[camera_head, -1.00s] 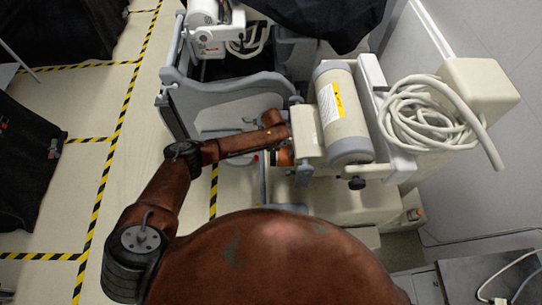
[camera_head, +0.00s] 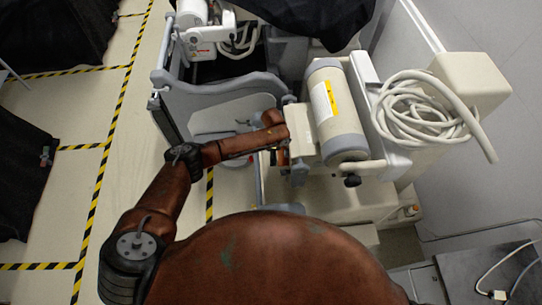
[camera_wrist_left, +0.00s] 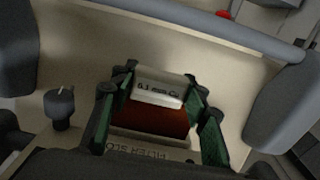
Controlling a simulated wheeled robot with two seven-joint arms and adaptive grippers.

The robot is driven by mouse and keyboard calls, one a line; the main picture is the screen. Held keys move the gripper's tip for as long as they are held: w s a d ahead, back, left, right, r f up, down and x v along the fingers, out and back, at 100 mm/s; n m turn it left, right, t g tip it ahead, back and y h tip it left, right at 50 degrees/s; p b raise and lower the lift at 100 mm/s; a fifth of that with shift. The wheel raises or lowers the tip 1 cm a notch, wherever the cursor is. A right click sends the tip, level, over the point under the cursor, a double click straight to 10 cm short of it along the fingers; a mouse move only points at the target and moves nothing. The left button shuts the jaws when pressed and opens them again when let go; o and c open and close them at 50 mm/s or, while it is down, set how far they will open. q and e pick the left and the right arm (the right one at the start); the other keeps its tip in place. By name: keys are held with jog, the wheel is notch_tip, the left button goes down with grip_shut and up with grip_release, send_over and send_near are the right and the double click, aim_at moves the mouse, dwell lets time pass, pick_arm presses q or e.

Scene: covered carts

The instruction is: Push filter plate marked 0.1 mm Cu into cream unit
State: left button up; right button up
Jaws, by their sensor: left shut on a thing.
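The filter plate (camera_wrist_left: 152,119) is a red-brown plate with a pale end tab (camera_wrist_left: 158,94). The plate is at the cream unit, beside a label (camera_wrist_left: 148,146) that reads like FILTER SLOT. How deep it sits in the slot cannot be told. In the head view my left arm reaches to the side of the cream unit (camera_head: 306,127), and the plate is hidden there. My right gripper is not in view.
A dark knob (camera_wrist_left: 60,106) stands on the unit left of the plate. A grey-white cylinder (camera_head: 337,112) with a yellow label lies along the unit. A coiled cable (camera_head: 424,108) hangs at its right. Open floor with striped tape lies at left.

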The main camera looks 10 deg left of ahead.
pick_arm(q)
jog(key=shift+w+d, duration=0.15)
jog(key=shift+d, duration=0.55)
jog(key=shift+a, duration=0.15)
jog(key=shift+s+a+r+p, duration=0.15)
jog(key=shift+a+p, duration=0.2)
jog(key=shift+a, duration=0.2)
jog(key=shift+s+a+f+p, duration=0.15)
jog(key=shift+a+p, duration=0.2)
jog(key=shift+a, duration=0.2)
jog(key=shift+s+a+p, duration=0.3)
jog(key=shift+a+p, duration=0.3)
jog(key=shift+a, duration=0.4)
jog(key=shift+s+a+p, duration=0.3)
jog(key=shift+a+p, duration=0.25)
jog(key=shift+a, duration=0.4)
jog(key=shift+p, duration=0.5)
jog(key=shift+w+d+b, duration=0.3)
jog(key=shift+d+b, duration=0.15)
jog(key=shift+d, duration=0.6)
jog(key=shift+w+d+b, duration=0.3)
jog(key=shift+d+b, duration=0.2)
jog(key=shift+d, duration=0.6)
jog(key=shift+w+d+b, duration=0.3)
jog(key=shift+d+b, duration=0.15)
jog(key=shift+d, duration=0.6)
jog(key=o, duration=1.3)
